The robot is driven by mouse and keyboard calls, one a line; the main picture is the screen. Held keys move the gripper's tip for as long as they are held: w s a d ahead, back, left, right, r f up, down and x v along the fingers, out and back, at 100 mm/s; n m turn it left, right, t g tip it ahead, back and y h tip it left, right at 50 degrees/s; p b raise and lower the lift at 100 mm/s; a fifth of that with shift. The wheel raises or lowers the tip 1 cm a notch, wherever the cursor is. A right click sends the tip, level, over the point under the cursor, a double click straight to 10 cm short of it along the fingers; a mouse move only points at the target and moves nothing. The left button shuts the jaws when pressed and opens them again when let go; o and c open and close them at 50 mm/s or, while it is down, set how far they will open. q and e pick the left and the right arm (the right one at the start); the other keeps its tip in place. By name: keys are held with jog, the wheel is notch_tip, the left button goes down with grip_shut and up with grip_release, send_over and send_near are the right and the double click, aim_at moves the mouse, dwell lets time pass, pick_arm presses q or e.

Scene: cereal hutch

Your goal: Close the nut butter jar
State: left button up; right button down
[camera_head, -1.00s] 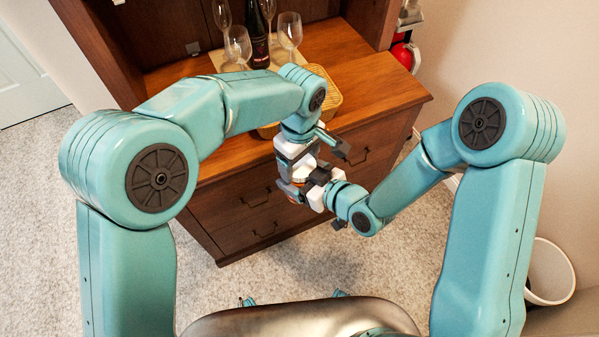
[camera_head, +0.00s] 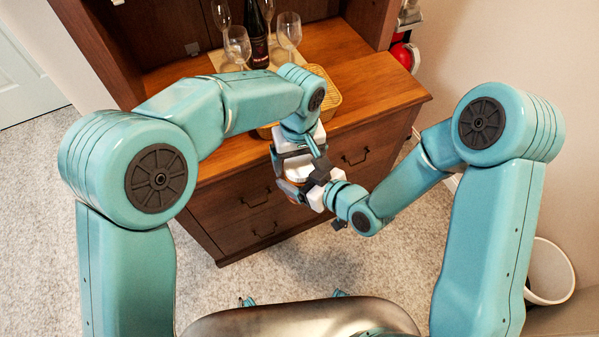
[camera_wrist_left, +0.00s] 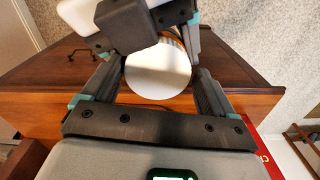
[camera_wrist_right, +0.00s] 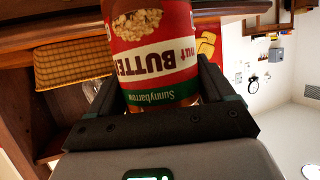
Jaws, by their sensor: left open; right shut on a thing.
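The nut butter jar (camera_wrist_right: 158,60), with a red and white label, fills the right wrist view, lettering upside down there. My right gripper (camera_wrist_right: 155,95) is shut on the jar's body. The round white lid (camera_wrist_left: 158,72) faces the left wrist camera, at the jar's top; how firmly it sits on the jar I cannot tell. My left gripper (camera_wrist_left: 155,85) is open, with one finger on each side of the lid. A gap shows at least on its left side. In the head view the lid (camera_head: 297,172) shows partly between the two grippers, and the jar's body is mostly hidden.
The jar is in the air in front of the wooden hutch (camera_head: 235,185) with drawers. Wine glasses (camera_head: 237,45), a dark bottle (camera_head: 259,38) and a wicker basket (camera_head: 325,92) stand on its top. Carpet (camera_head: 110,190) is clear below.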

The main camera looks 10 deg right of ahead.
pick_arm(q)
jog(key=shift+d+r, duration=0.1)
jog(key=shift+d, duration=0.1)
jog(key=shift+a+r, duration=0.1)
jog(key=shift+r, duration=2.1)
jog(key=shift+c, duration=0.4)
jog(key=shift+r+n, duration=0.5)
jog(key=shift+n, duration=0.4)
notch_tip(320, 180, up, 2)
jog(key=n, duration=0.4)
jog(key=shift+r+n, duration=0.25)
jog(key=shift+n, duration=0.15)
jog(key=shift+f, duration=4.05)
